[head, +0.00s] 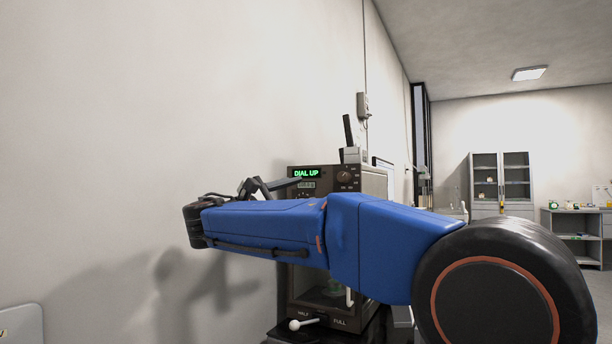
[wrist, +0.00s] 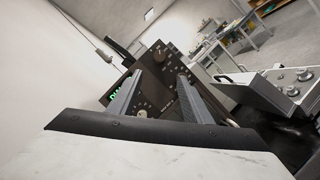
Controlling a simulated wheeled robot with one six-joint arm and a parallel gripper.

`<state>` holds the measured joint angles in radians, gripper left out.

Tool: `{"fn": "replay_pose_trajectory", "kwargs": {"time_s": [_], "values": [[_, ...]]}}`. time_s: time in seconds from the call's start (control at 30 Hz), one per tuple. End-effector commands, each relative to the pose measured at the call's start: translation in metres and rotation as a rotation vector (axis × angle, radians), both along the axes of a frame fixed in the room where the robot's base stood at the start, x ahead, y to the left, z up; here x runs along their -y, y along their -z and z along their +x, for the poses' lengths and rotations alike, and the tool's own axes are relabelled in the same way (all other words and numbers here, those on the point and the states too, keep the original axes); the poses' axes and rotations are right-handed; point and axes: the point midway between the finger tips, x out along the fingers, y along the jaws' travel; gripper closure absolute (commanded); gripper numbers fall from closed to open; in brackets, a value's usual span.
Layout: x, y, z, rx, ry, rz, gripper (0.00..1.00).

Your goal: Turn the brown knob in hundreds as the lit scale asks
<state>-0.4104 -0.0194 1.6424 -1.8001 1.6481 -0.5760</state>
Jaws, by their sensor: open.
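The lit scale (head: 373,183) is a dark brown cabinet against the wall. Its green display (head: 306,173) reads DIAL UP, with a smaller grey readout below it that I cannot read. A brown knob (head: 344,176) with small marks around it sits at the upper right of its face; I cannot read its setting. My gripper (head: 287,187) is in front of the face at the left, partly behind my blue arm. In the wrist view my gripper (wrist: 160,80) is open and empty, its two grey fingers pointing at the tilted cabinet front. The arm hides the cabinet's middle.
A white-tipped lever (head: 302,323) sits low on the cabinet near HALF and FULL labels. A silver box with knobs (wrist: 282,84) stands at the right in the wrist view. A grey cupboard (head: 500,180) and a shelf table (head: 573,225) stand far right.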

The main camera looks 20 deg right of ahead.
Motion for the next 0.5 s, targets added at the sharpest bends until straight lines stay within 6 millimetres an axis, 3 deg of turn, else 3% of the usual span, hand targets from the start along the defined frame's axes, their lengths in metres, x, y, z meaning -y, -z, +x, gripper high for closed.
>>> {"fn": "replay_pose_trajectory", "kwargs": {"time_s": [0.17, 0.5], "values": [[0.008, -0.001, -0.006, -0.083, -0.007, -0.059, 0.55], [0.034, 0.014, -0.036, -0.573, -0.01, -0.437, 0.55]]}}
